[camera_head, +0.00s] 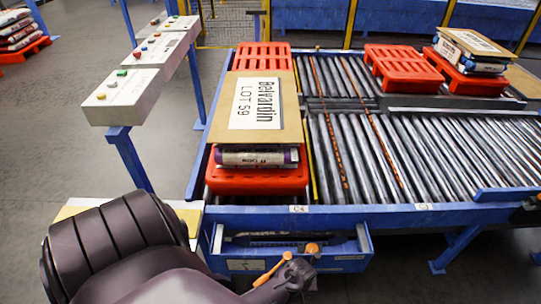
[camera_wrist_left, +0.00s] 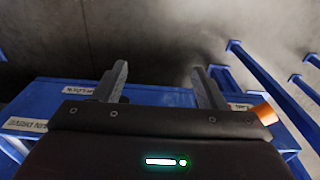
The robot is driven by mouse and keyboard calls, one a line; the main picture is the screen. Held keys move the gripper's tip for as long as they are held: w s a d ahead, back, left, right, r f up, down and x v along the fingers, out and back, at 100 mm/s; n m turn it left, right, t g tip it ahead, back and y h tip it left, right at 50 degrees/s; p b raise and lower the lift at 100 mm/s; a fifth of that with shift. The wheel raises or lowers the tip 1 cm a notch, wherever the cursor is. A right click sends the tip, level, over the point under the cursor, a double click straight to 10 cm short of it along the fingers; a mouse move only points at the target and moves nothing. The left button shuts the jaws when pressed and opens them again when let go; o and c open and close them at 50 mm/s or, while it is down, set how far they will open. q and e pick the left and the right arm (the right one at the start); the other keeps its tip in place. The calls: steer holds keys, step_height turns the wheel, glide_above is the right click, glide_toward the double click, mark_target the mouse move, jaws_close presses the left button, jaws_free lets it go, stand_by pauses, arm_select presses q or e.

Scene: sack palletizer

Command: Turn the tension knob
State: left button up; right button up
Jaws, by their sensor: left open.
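A round orange knob (camera_head: 312,248) shows at the front of the blue tray-like box under the conveyor in the head view. An orange lever-like piece (camera_head: 268,273) lies left of it. In the wrist view an orange part (camera_wrist_left: 264,113) shows beside my gripper body at right; I cannot tell which orange piece it is. My left gripper (camera_wrist_left: 160,74) is open, with nothing between its two fingers, above the blue box. In the head view my left arm reaches in from the bottom left, and its dark end lies close to the knob. My right gripper is not in view.
The blue box (camera_head: 350,264) has labels on its front. Above it, a red pallet (camera_head: 258,181) bears sacks and a "Belvardin LOT 59" sheet (camera_head: 256,103). Roller conveyors (camera_head: 455,145) extend right. Button consoles (camera_head: 127,92) stand at left. A blue leg (camera_head: 458,245) stands at lower right.

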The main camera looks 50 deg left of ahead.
arm_select(q)
steer(key=s+d+f+m+b, duration=0.1)
steer(key=s+f+m+b, duration=0.1)
steer(key=s+f+m, duration=0.4)
steer(key=s+f, duration=0.5)
steer(key=f, duration=0.1)
steer(key=shift+s+f+m, duration=0.15)
steer(key=shift+f+m, duration=0.15)
steer(key=shift+f, duration=0.1)
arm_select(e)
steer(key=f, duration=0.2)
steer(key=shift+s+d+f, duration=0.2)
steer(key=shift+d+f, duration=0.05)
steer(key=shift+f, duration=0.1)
arm_select(q)
steer(key=shift+d, duration=0.1)
steer(key=s+f+m, duration=0.5)
steer(key=s+m, duration=0.1)
steer(key=s, duration=0.8)
steer(key=shift+f+t+h, duration=0.15)
steer(key=shift+t+h, duration=0.15)
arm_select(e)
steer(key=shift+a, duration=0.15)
arm_select(q)
steer(key=shift+c, duration=0.5)
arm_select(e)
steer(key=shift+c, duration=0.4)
